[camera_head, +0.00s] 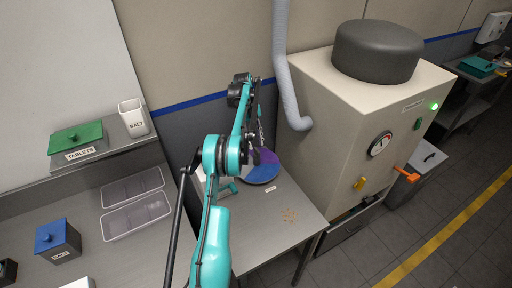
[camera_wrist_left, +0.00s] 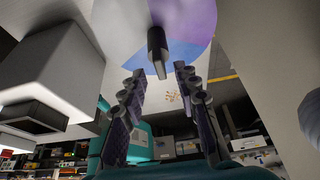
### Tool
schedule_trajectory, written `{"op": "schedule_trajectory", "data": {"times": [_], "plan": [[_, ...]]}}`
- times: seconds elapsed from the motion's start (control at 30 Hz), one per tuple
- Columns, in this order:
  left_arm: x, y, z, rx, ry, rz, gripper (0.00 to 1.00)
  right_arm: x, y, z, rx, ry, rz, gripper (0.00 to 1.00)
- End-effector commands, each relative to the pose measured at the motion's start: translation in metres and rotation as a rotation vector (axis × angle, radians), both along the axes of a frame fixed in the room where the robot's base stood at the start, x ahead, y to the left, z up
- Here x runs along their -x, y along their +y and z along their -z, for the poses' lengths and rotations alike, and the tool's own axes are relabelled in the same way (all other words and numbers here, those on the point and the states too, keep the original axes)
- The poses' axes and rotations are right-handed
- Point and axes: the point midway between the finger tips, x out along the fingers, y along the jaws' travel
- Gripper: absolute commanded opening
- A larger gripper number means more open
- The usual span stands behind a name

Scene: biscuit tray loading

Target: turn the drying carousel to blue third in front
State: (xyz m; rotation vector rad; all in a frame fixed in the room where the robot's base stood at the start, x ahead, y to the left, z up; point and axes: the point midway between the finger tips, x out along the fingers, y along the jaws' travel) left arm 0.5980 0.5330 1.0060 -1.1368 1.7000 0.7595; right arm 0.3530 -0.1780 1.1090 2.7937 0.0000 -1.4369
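The drying carousel (camera_head: 262,176) is a round disc on the grey table beside the big cream machine. My left gripper (camera_head: 258,132) is over the disc. In the wrist view its two fingers (camera_wrist_left: 159,84) are spread, with the peg beyond and between their tips, apparently untouched. My right gripper is not in view.
The cream machine (camera_head: 340,125) with a gauge and orange handle stands close on the right. Crumbs (camera_head: 290,215) and a small white label (camera_head: 271,189) lie on the table in front of the disc. Clear trays (camera_head: 137,217) and a blue box (camera_head: 58,241) are at left.

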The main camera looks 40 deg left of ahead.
Motion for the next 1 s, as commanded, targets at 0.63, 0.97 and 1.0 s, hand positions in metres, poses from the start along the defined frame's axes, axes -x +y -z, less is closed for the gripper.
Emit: {"op": "schedule_trajectory", "data": {"times": [0.63, 0.97, 1.0], "plan": [[-0.006, 0.015, -0.04, 0.0, 0.0, 0.001, 0.31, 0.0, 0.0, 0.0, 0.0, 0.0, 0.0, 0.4], [-0.006, 0.015, -0.04, 0.0, 0.0, 0.001, 0.31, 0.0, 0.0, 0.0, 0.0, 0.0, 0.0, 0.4], [-0.006, 0.015, -0.04, 0.0, 0.0, 0.001, 0.31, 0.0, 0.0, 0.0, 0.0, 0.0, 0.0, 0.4]]}}
